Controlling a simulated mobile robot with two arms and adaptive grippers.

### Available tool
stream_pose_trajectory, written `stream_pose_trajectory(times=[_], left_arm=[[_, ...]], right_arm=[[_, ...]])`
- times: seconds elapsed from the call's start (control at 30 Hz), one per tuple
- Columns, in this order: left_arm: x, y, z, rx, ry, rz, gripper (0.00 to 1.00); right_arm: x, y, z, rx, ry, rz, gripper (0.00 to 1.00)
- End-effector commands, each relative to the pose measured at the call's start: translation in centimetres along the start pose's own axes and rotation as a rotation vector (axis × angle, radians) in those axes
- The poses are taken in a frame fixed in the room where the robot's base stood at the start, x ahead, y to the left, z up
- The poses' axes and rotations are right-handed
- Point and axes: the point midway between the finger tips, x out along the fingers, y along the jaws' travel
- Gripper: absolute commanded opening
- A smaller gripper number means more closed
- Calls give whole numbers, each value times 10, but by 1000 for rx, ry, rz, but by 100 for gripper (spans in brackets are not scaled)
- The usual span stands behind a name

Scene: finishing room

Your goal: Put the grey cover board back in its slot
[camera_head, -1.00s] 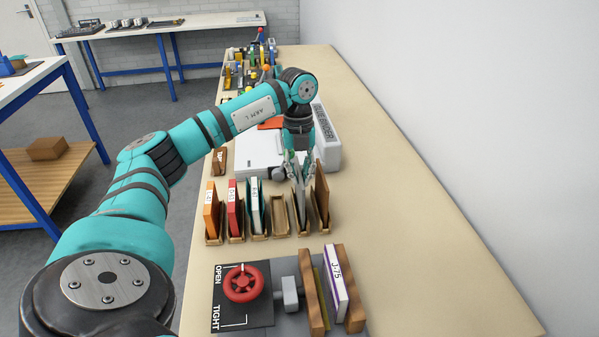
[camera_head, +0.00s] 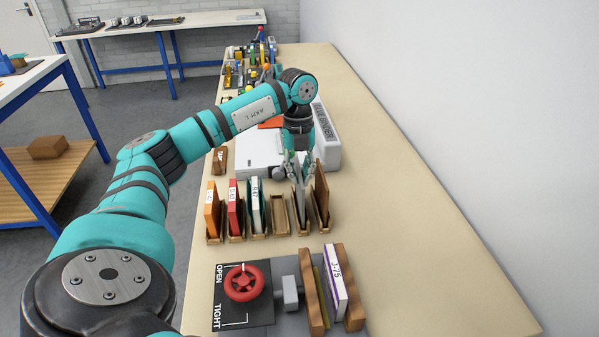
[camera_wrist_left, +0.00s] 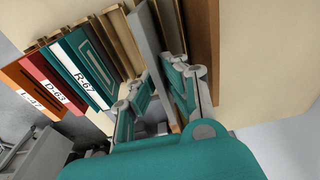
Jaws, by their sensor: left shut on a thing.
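The grey cover board (camera_head: 299,207) stands upright in a wooden slot of the row on the bench, between an empty slot (camera_head: 279,215) and a slot with a brown board (camera_head: 321,197). My left gripper (camera_head: 299,178) is shut on the upper part of the grey board. In the left wrist view the gripper's fingers (camera_wrist_left: 164,100) lie on either side of the grey board (camera_wrist_left: 146,40). The board's lower end is inside or right at the slot; its exact seating is hidden. My right gripper is not in view.
Orange (camera_head: 212,210), red (camera_head: 234,208) and teal-and-white (camera_head: 257,206) books stand in slots to the left. Nearer is a press with a red handwheel (camera_head: 244,283) and a white book (camera_head: 335,275) between wooden boards. A white machine (camera_head: 258,150) stands behind. The bench's right side is clear.

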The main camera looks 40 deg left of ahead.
Motion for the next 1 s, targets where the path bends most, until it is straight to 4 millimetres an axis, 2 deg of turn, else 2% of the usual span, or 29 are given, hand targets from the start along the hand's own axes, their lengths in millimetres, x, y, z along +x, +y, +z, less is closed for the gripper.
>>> stream_pose_trajectory(times=[0.9, 0.93, 1.0], left_arm=[[13, 0, 2, 0, 0, -1, 0], [13, 0, 2, 0, -1, -1, 10], [13, 0, 2, 0, -1, -1, 18]], right_arm=[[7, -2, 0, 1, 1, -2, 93], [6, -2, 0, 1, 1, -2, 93], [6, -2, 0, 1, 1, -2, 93]])
